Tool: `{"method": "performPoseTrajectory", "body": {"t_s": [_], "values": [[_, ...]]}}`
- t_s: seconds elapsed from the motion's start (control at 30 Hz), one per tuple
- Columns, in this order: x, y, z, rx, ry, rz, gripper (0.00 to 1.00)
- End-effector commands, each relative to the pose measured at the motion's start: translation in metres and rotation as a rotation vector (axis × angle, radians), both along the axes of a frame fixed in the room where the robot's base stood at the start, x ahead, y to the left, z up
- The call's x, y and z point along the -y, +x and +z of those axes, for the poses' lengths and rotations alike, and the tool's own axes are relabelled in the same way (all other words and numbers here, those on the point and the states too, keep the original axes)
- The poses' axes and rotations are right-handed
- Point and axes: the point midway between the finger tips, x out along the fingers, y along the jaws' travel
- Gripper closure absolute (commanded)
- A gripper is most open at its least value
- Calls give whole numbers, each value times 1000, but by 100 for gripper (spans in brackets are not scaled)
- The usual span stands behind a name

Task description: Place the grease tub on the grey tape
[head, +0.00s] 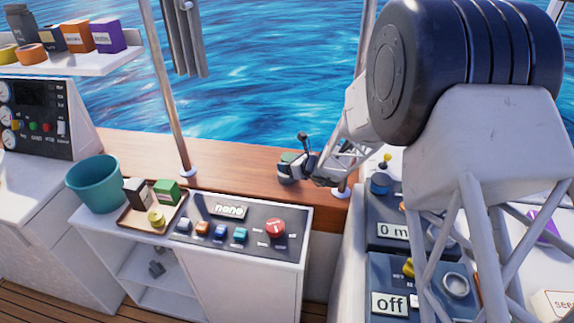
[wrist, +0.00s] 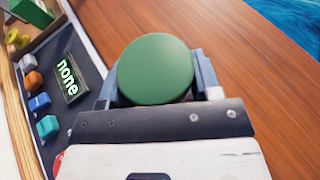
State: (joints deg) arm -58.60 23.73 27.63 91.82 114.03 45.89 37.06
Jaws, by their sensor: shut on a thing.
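My gripper (head: 301,166) is shut on a round tub with a green lid, which I take as the grease tub (head: 287,167). In the wrist view the green lid of the grease tub (wrist: 156,69) faces the camera between the jaws of my gripper (wrist: 158,80). The tub is over the wooden ledge behind the control panel; I cannot tell whether it touches the wood. A light grey ring (head: 456,285) lies on the dark panel at the right, partly behind my arm's struts. It may be the grey tape; I cannot tell for sure.
The wooden ledge (head: 230,163) is mostly clear. In front of it are a button panel (head: 250,213), a tray (head: 128,222) with boxes and a yellow roll, and a teal bucket (head: 95,185). A metal post (head: 167,90) rises from the ledge. A shelf (head: 90,62) holds boxes and an orange roll.

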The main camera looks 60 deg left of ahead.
Motion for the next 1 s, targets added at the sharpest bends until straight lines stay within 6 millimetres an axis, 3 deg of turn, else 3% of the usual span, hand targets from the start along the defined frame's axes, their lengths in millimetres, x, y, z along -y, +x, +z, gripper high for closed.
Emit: {"method": "performPoseTrajectory", "body": {"t_s": [0.3,0.97,1.0], "values": [[-28,14,-3,0,0,0,69],[-41,19,-4,0,0,0,69],[-39,19,-12,-1,-2,-1,69]]}}
